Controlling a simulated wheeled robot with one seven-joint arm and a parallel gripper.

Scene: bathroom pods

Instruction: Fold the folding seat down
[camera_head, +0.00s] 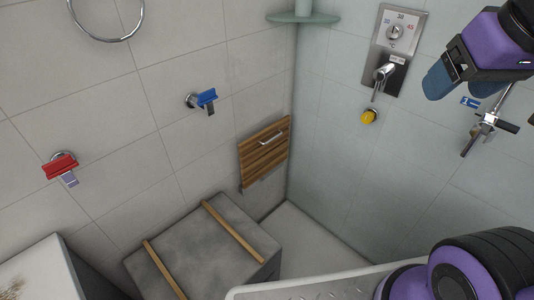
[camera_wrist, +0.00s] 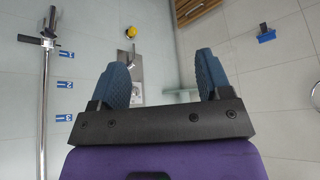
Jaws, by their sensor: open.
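The folding seat (camera_head: 264,152) is a brown slatted wooden panel with a metal handle near its upper edge. In the head view it stands folded up against the left wall, close to the corner. In the wrist view only part of the wooden seat (camera_wrist: 196,10) shows at the top edge. My gripper (camera_head: 460,84) is at the upper right of the head view, well apart from the seat, in front of the right wall. In the wrist view its two blue fingers (camera_wrist: 162,62) are spread with nothing between them.
A grey box (camera_head: 200,255) with wooden strips stands below and left of the seat. A shower control plate (camera_head: 396,50), yellow knob (camera_head: 369,116) and shower rail (camera_wrist: 47,100) are on the right wall. Blue (camera_head: 207,98) and red (camera_head: 60,167) wall fittings hang on the left wall.

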